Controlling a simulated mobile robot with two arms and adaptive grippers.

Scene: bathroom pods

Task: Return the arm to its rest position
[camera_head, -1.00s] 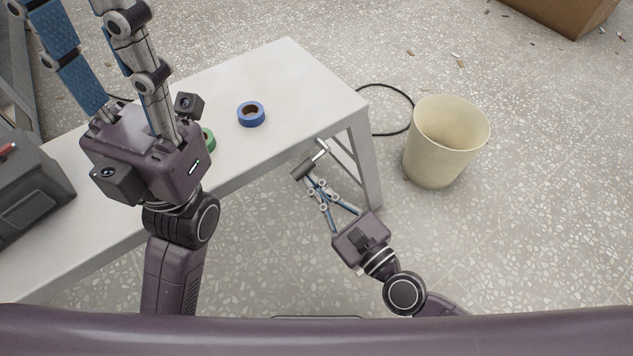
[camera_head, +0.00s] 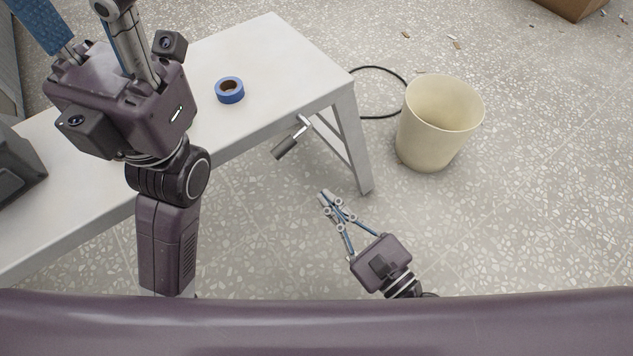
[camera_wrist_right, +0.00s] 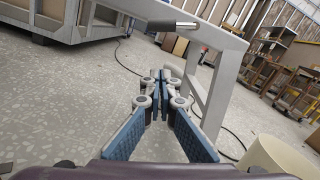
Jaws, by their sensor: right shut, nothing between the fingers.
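My right gripper (camera_head: 324,196) is shut with nothing between its fingers. It is over the floor, in front of the near end of the white table, clear of the table. In the right wrist view its blue-padded fingers (camera_wrist_right: 160,85) come together in the middle. My left gripper (camera_head: 122,95) is over the table at the left, with its fingertips cut off by the top of the picture. A dark handle with a metal end (camera_head: 287,147) sticks out at the table's near side, apart from my right gripper; it also shows in the wrist view (camera_wrist_right: 172,26).
The white table (camera_head: 285,55) bears a blue tape roll (camera_head: 230,90) and a dark case (camera_head: 18,170). A cream bin (camera_head: 435,130) stands on the floor to the right, with a black cable (camera_head: 375,117) near it. A cardboard box (camera_head: 575,8) is at the far right. The floor around my right gripper is free.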

